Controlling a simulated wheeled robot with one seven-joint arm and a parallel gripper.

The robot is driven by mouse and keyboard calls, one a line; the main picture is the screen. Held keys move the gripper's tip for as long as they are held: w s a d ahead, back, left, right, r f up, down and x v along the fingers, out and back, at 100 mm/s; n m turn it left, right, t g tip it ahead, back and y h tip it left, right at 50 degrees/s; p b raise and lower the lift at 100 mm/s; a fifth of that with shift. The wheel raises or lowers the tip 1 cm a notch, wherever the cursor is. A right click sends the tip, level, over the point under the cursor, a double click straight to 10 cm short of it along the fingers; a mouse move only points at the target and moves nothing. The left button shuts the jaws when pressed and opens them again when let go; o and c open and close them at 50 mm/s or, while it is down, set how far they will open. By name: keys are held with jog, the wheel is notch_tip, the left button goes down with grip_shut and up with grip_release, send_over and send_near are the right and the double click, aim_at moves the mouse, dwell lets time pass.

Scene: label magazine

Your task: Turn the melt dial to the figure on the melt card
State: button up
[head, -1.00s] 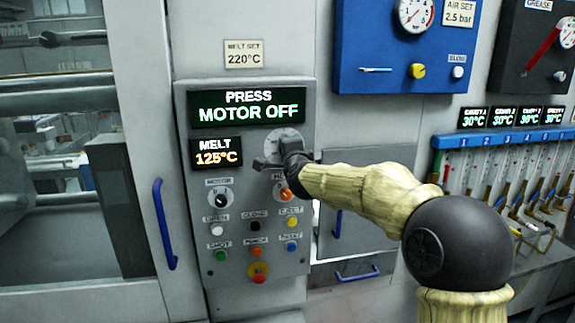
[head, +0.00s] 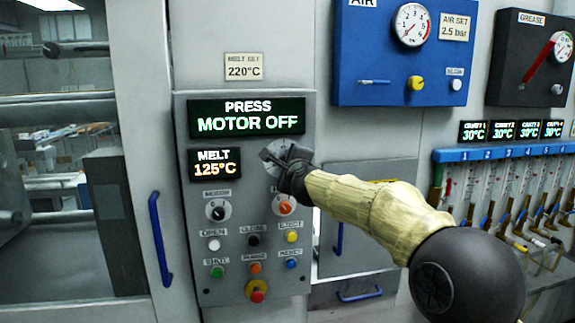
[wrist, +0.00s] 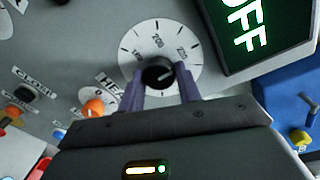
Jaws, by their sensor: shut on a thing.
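The melt dial (wrist: 158,73) is a black knob on a white round scale (wrist: 160,42) with figures around it; 200 reads near the top in the wrist view. My gripper (wrist: 160,88) is shut on the knob, a finger on each side. In the head view my gripper (head: 272,155) hides most of the dial. The melt card (head: 243,67) above the panel reads "MELT SET 220°C". The melt display (head: 215,163) reads 125°C. The knob's pointer setting is too small to tell.
The press display (head: 246,118) reads "MOTOR OFF". Below the dial are the heat knob (head: 285,207), the motor knob (head: 217,210) and several coloured buttons. A blue air panel (head: 375,60) is at the upper right. A blue door handle (head: 160,238) is at left.

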jog(key=shift+f, duration=0.1)
jog(key=o, duration=1)
jog(key=b+v, duration=0.8)
jog(key=v, duration=0.9)
jog(key=shift+s, duration=0.15)
jog(key=shift+d, duration=0.1)
